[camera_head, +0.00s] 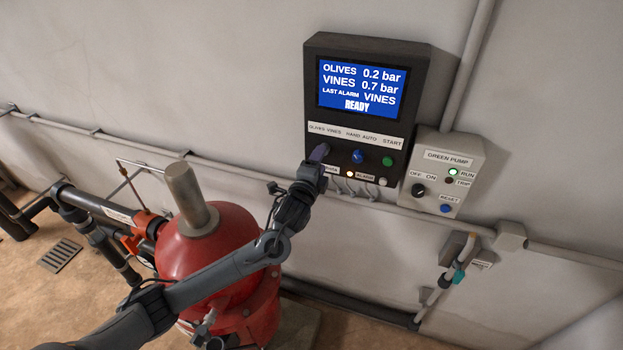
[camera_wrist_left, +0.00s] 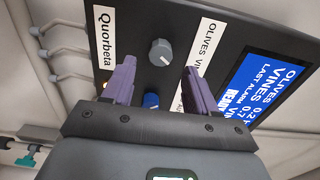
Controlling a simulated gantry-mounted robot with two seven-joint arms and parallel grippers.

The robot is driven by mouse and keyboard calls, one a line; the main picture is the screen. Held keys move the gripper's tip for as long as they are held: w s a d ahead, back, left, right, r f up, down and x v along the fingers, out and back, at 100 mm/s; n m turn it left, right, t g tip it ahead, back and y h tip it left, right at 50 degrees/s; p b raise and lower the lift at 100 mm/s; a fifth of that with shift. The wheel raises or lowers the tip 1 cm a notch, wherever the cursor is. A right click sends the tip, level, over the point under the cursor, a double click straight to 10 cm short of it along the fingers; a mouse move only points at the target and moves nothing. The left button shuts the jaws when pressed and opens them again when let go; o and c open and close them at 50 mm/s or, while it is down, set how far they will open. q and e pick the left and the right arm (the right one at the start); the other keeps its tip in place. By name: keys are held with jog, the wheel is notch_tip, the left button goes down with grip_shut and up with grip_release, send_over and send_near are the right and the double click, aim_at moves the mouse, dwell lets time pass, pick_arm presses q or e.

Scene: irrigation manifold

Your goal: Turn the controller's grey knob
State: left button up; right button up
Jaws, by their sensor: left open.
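The controller (camera_head: 373,158) is a dark wall box with a blue screen reading READY. Its grey knob (camera_wrist_left: 160,52) shows in the left wrist view, under the OLIVES VINES label, with a pale pointer mark. In the head view the knob is hidden behind my left gripper (camera_head: 319,154). In the left wrist view my left gripper (camera_wrist_left: 159,68) is open, its two purple fingers pointing at the panel, one on each side of the knob. I cannot tell whether they touch it. My right gripper is not in view.
A blue knob (camera_head: 358,156) and a green START button (camera_head: 387,161) sit right of the gripper. A grey GREEN PUMP box (camera_head: 462,180) is mounted to the right. A red tank (camera_head: 215,250) stands below my left arm. Pipes run along the wall.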

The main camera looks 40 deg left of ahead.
pick_arm(q)
jog(key=b+v, duration=0.1)
jog(key=v, duration=0.6)
dwell(0.3)
jog(key=s+d+f+n+g+h+p, duration=0.1)
jog(key=s+d+f+g+h+p, duration=0.15)
jog(key=s+d+f, duration=0.4)
jog(key=s+d+f+n+g+h+p, duration=0.1)
jog(key=s+d+f+g+p, duration=0.15)
jog(key=s+f, duration=0.7)
jog(key=s+d+f+n+g+h, duration=0.1)
jog(key=s+d+n+g, duration=0.3)
jog(key=s, duration=0.4)
jog(key=s+d+n+g+h, duration=0.2)
jog(key=s+d+n+g, duration=0.2)
jog(key=s, duration=0.4)
jog(key=shift+f+n+p, duration=0.4)
jog(key=shift+n, duration=0.4)
jog(key=shift+d, duration=0.1)
